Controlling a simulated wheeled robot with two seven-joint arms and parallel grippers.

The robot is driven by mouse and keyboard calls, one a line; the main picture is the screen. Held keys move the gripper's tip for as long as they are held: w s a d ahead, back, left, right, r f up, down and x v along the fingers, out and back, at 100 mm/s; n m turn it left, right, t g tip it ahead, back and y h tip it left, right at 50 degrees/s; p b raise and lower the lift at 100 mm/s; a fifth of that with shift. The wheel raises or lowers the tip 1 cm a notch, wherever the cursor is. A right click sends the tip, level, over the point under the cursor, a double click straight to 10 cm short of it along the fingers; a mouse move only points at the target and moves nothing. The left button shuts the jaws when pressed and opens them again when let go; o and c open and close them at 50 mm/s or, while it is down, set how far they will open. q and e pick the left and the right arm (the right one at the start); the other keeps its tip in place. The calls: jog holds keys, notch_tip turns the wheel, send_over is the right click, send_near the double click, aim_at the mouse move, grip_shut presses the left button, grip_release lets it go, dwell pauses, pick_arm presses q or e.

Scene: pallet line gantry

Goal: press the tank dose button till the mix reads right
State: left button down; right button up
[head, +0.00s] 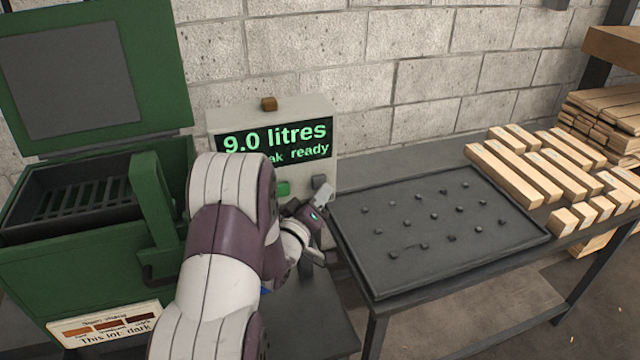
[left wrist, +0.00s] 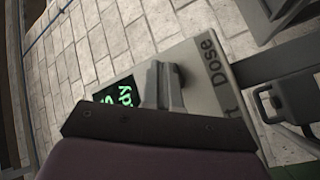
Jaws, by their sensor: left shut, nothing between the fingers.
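The tank's control box (head: 326,113) stands against the wall. Its screen (head: 275,137) reads "9.0 litres" in green, with a second line ending in "ak ready" partly hidden by my left arm. A green button (head: 283,188) shows below the screen. My left gripper (head: 323,196) is shut and empty at the lower right of the box face. In the left wrist view its closed fingers (left wrist: 163,85) are in front of the panel, beside the word "Dose" (left wrist: 211,58). The dose button is not clearly visible there, and I cannot tell whether the fingers touch it. My right gripper is not in view.
A green tank (head: 100,265) with a raised lid stands at left, with a card (head: 105,325) reading "This lot: dark". A dark studded tray (head: 440,225) lies on the bench to the right. Several pale wood blocks (head: 520,170) lie beyond it.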

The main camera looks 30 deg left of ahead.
pick_arm(q)
jog(key=shift+w+a, duration=0.3)
jog(key=shift+a, duration=0.1)
dwell(0.8)
jog(key=shift+d, duration=0.1)
jog(key=shift+s+d, duration=0.6)
jog(key=s+d, duration=0.1)
jog(key=d, duration=0.1)
jog(key=s+d, duration=0.2)
jog(key=shift+s, duration=0.1)
dwell(0.3)
jog(key=shift+a, duration=0.1)
dwell(0.6)
